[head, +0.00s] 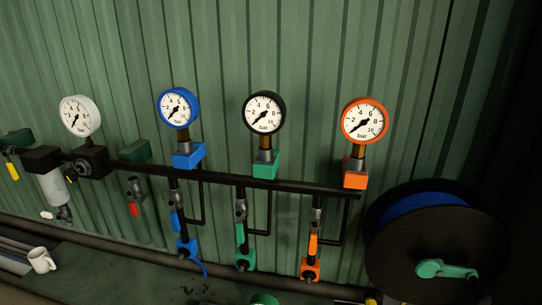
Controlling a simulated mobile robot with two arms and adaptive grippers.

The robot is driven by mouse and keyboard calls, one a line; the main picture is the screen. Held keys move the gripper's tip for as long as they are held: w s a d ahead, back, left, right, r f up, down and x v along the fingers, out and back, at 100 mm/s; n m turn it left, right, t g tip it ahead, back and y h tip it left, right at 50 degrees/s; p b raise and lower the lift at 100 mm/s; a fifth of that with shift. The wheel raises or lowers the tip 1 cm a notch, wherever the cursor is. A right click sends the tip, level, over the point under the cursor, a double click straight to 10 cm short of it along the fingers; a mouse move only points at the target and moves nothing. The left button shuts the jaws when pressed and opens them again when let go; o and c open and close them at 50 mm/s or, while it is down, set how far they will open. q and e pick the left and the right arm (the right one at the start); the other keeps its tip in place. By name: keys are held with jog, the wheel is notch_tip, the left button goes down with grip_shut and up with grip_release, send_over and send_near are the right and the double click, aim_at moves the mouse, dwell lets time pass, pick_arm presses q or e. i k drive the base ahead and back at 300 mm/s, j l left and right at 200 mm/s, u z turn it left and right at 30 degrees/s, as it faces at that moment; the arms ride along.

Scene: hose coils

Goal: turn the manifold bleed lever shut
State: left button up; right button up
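A dark manifold pipe (225,179) runs along the green wall. A small valve with a red lever (134,209) hangs at its left part, the lever pointing down. Three drop lines carry a blue lever (174,219), a green lever (239,232) and an orange lever (312,243), all roughly in line with their pipes. A yellow lever (12,171) is at the far left. No label shows which one is the bleed lever. Neither of my grippers is in view.
White, blue, black and orange gauges (364,121) stand above the pipe. A large black hose reel (400,262) with a green crank (446,269) is at the right. The bench (120,275) is partly bare.

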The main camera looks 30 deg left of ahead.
aim_at(134, 210)
jog(key=u, duration=1.8)
jog(key=j+z, duration=0.1)
jog(key=z, duration=0.45)
jog(key=i+j+z, duration=0.25)
jog(key=j, duration=0.25)
jog(key=j+z, duration=0.25)
jog(key=j, duration=0.3)
jog(key=i+j+z, duration=0.1)
jog(key=j+z, duration=0.2)
jog(key=j, duration=1.2)
